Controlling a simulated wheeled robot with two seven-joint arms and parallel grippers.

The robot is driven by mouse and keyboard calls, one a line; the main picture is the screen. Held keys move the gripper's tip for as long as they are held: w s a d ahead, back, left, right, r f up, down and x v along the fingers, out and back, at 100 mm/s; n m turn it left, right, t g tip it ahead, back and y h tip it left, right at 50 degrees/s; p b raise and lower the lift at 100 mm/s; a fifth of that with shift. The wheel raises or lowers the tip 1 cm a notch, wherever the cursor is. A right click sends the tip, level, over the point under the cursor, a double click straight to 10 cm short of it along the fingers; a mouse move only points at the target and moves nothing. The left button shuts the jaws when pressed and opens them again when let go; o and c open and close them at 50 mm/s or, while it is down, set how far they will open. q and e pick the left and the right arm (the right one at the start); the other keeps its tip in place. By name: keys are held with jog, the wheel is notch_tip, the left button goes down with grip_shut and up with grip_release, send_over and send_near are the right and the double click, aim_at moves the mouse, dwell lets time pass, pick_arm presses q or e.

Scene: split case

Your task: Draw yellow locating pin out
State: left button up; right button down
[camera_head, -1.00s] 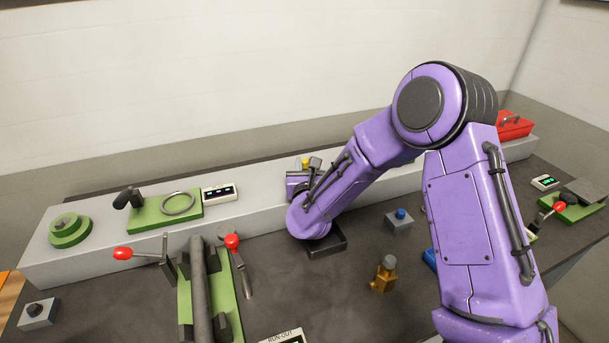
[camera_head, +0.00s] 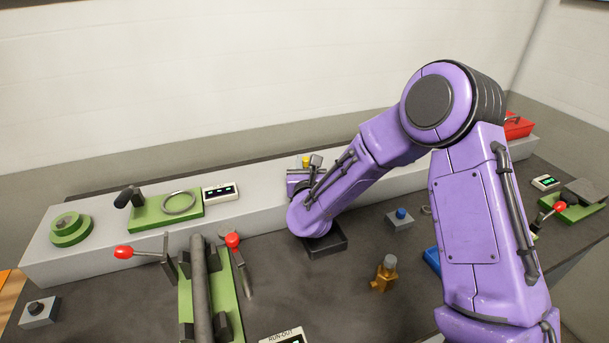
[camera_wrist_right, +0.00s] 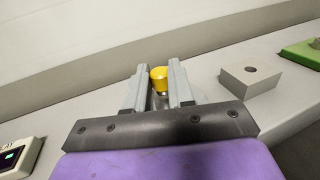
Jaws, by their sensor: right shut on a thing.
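The yellow locating pin (camera_wrist_right: 159,79) shows its yellow head between the two fingers of my right gripper (camera_wrist_right: 160,86) in the right wrist view. The gripper is shut on the pin, and a short grey length shows below the head. In the head view the yellow head (camera_head: 306,161) shows just past my right gripper (camera_head: 309,166), above the raised grey ledge (camera_head: 110,245). The pin's lower end is hidden. A grey block with a hole (camera_wrist_right: 250,80) sits on the ledge right of the gripper in the wrist view. My left gripper is not in view.
A green fixture with a ring (camera_head: 160,212) and a small display box (camera_head: 221,193) stand on the ledge to the left. A red-handled clamp fixture (camera_head: 222,282) is in front. A brass part (camera_head: 384,275) and a blue-knobbed block (camera_head: 400,219) stand on the dark bench.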

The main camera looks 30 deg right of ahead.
dwell(0.3)
jog(key=shift+r+p, duration=1.75)
jog(key=shift+r, duration=0.9)
